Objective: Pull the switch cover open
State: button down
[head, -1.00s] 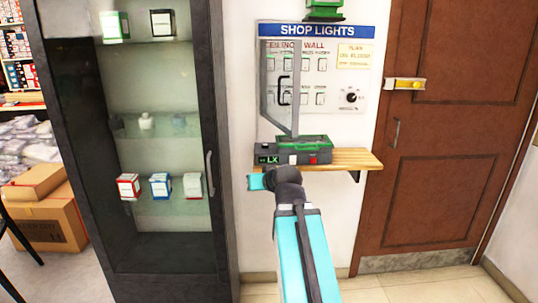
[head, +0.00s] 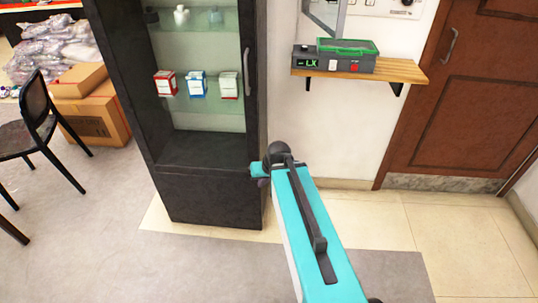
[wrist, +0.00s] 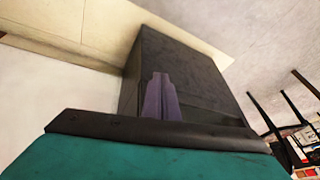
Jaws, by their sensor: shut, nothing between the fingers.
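The switch cover (head: 326,14) is a grey-framed clear panel at the top edge of the head view. Only its lower part shows, standing out at an angle from the wall panel; the rest is cut off. The switch panel (head: 378,6) shows only its lower edge with a dark knob. My gripper (wrist: 160,92) shows in the wrist view as narrow purple-grey fingers, shut and empty. In the head view my arm's end is low, in front of the cabinet's lower right side, well below and apart from the cover; the fingers cannot be made out there.
A shelf (head: 400,71) carries a grey device with a green tray (head: 347,46) below the cover. The black glass cabinet (head: 215,187) stands close behind my arm's end. A brown door (head: 455,130) is at right, a chair (head: 38,112) at left. The front floor is clear.

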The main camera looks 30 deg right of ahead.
jog(key=s+a+f+n+g, duration=0.1)
jog(key=s+a+f+g, duration=0.2)
jog(key=s+a+f, duration=0.35)
jog(key=s+a+f+g, duration=0.25)
jog(key=s+f, duration=0.55)
jog(key=f, duration=0.4)
jog(key=s+a+f+g, duration=0.2)
jog(key=s+f, duration=0.3)
jog(key=s, duration=0.4)
jog(key=s+a+f+n+g, duration=0.1)
jog(key=s+f, duration=0.4)
jog(key=s, duration=0.5)
jog(key=shift+s+a+f+g+h, duration=0.15)
jog(key=shift+a+g+h, duration=0.3)
jog(key=shift+g, duration=0.2)
